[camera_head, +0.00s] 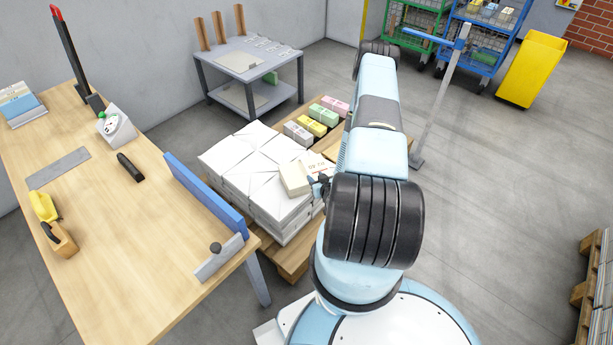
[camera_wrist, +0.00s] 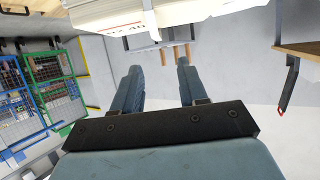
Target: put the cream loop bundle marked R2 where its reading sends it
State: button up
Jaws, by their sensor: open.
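The cream bundle (camera_head: 294,178) lies on the near right part of a pallet load of white paper stacks (camera_head: 240,165). It has dark print on its top, too small to read for certain. My gripper (camera_head: 319,187) is at the bundle's right side, mostly hidden behind my arm. In the wrist view my gripper (camera_wrist: 156,68) has its two fingers spread apart with nothing between them. A pale bundle with a band (camera_wrist: 125,14) fills the top edge of that view, close to the fingertips. Whether they touch is not clear.
Grey, yellow, green and pink bundles (camera_head: 310,125) sit behind the stacks. A workbench (camera_head: 120,260) with a dial scale (camera_head: 116,127) and blue rail (camera_head: 205,195) stands left. A grey table (camera_head: 247,62), green cage (camera_head: 412,30), blue cage (camera_head: 478,45) and yellow bin (camera_head: 531,70) stand behind.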

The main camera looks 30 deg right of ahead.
aim_at(306, 166)
jog(key=x, duration=0.7)
jog(key=shift+w+f, duration=0.1)
jog(key=shift+f, duration=0.15)
jog(key=shift+x, duration=3.15)
jog(key=shift+d+r, duration=0.1)
jog(key=shift+d, duration=0.05)
grip_shut()
